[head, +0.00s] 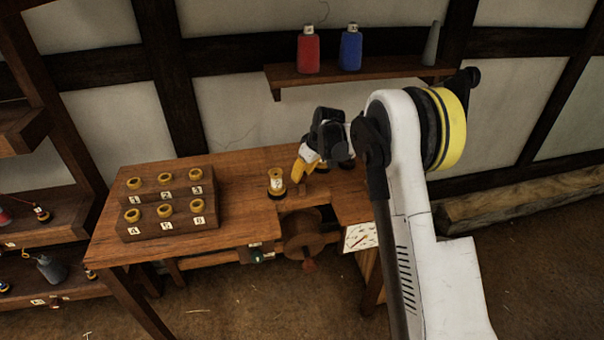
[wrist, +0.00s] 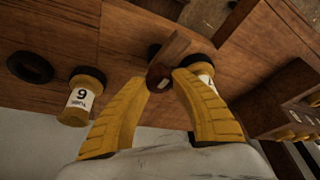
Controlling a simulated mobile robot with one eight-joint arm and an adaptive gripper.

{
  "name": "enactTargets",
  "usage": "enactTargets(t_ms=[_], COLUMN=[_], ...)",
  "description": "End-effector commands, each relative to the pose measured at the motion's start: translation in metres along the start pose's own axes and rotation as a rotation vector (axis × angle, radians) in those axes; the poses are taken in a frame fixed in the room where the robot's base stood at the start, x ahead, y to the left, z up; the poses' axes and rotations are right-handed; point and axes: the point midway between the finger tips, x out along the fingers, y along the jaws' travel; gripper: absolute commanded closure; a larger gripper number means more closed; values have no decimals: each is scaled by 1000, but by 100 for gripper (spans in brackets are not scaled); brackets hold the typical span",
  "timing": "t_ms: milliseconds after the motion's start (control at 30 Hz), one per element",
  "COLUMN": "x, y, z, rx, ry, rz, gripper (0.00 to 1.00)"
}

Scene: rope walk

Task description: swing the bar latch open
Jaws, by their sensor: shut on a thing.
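My gripper (head: 300,172) is low over the workbench, beside a yellow spool. In the wrist view, its two yellow fingers (wrist: 165,78) are closed on the dark red round knob (wrist: 158,84) of the bar latch. The latch's short brown wooden bar (wrist: 176,44) runs from the knob up and to the right, over the bench top. In the head view my gripper and arm hide most of the latch, so I cannot tell its angle there.
A yellow spool (head: 277,184) stands left of my gripper. A spool labelled 6 (wrist: 79,100) and a black ring (wrist: 30,67) are left in the wrist view. A numbered rack (head: 167,207) holds several yellow rings. The bench (head: 235,172) has an open notch with a wooden wheel (head: 303,238).

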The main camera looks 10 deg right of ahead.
Motion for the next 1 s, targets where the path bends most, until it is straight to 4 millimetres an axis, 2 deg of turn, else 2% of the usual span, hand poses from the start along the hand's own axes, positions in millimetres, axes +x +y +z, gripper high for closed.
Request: enactTargets(t_ms=[567,600,667,1000], x=[1,1,1,-2], y=[-1,-1,-1,0], z=[1,1,1,0], rx=[-30,-30,-30,-29], ry=[-2,-1,-1,0], rz=[-14,-14,-13,-13], gripper=[100,61,46,46])
